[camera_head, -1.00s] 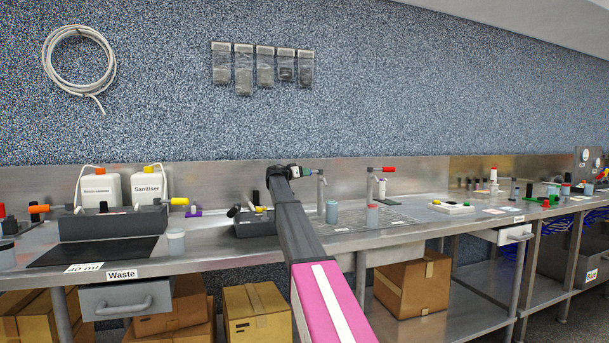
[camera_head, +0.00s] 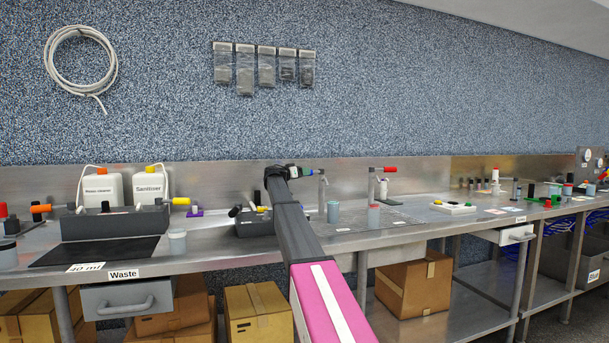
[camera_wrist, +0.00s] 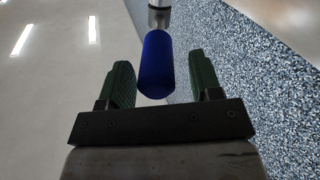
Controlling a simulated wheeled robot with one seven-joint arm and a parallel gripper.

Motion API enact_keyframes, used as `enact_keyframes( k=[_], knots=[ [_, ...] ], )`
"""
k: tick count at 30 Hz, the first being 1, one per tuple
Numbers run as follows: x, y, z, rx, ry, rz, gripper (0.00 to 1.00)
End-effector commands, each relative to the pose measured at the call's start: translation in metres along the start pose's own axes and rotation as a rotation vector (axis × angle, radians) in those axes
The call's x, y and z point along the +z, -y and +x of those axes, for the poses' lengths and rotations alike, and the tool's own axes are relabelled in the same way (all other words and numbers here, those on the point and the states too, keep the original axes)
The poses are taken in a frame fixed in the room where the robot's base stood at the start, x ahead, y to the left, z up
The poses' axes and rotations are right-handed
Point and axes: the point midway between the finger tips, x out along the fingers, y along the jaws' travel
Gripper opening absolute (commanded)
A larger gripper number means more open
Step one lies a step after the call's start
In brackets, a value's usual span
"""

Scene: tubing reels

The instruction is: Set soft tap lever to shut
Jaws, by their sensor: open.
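The tap (camera_head: 322,190) with a blue lever stands on the steel bench right of my arm. The blue lever (camera_wrist: 157,65) is large in the wrist view, with the metal tap body (camera_wrist: 159,14) beyond its far end. My gripper (camera_wrist: 160,80) is open, its two dark green fingers on either side of the blue lever, with a visible gap on each side. In the head view my gripper (camera_head: 308,172) is at the lever's height, just left of the tap, and hides most of the lever. I see no label naming this tap.
A second tap (camera_head: 371,186) with a red lever (camera_head: 390,169) stands to the right. A dark valve block (camera_head: 255,226) sits left of my arm. The speckled wall rises behind.

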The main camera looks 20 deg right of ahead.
Motion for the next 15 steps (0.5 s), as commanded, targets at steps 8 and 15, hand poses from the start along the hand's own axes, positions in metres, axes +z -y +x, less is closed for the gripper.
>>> enact_keyframes(
  k=[8, 15],
  knots=[
    [0.001, -0.001, -0.05, -0.001, 0.0, 0.0, 0.58],
    [0.001, -0.001, -0.086, 0.0, 0.0, 0.0, 0.58]
  ],
)
